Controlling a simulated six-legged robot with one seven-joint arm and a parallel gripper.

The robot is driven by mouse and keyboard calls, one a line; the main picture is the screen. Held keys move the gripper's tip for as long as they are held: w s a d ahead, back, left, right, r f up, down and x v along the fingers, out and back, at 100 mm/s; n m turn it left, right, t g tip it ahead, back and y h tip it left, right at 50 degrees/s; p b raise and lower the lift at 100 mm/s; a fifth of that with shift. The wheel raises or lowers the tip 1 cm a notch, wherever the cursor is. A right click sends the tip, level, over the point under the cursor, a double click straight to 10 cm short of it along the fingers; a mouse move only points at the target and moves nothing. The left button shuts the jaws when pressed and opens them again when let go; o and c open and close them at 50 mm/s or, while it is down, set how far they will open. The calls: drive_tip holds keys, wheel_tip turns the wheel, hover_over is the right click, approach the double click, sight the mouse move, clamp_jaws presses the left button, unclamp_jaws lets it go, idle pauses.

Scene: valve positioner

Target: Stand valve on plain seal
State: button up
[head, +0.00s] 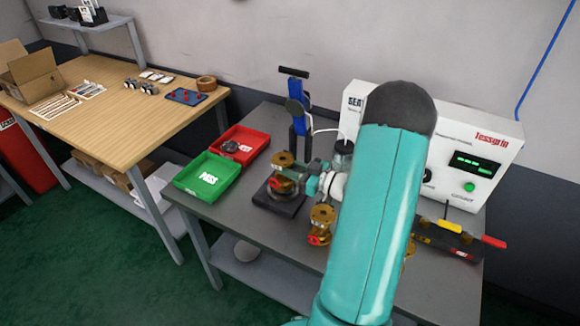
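A brass valve (283,161) with a red part stands at the dark square base (277,202) of the test stand, and looks upright. My gripper (297,180) reaches it from the right, at the height of its body. The fingers are too small and overlapped with the valve to tell whether they are shut on it or only beside it. A second brass valve (320,226) with a red part stands on the grey bench in front. Another brass piece (408,254) shows partly behind my teal arm. I cannot make out any seal; the underside of the first valve is unclear.
A blue-handled clamp (298,117) rises behind the base. A green PASS tray (207,176) and a red tray (241,143) sit left. The grey bench (225,208) is clear at front left.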

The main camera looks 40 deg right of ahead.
drive_tip(key=o, duration=0.4)
drive_tip(key=shift+o, duration=0.2)
drive_tip(key=shift+r, duration=0.1)
drive_tip(key=shift+s+d+r, duration=0.1)
drive_tip(key=v, duration=1.1)
drive_tip(key=shift+s, duration=0.4)
drive_tip(key=shift+s, duration=0.1)
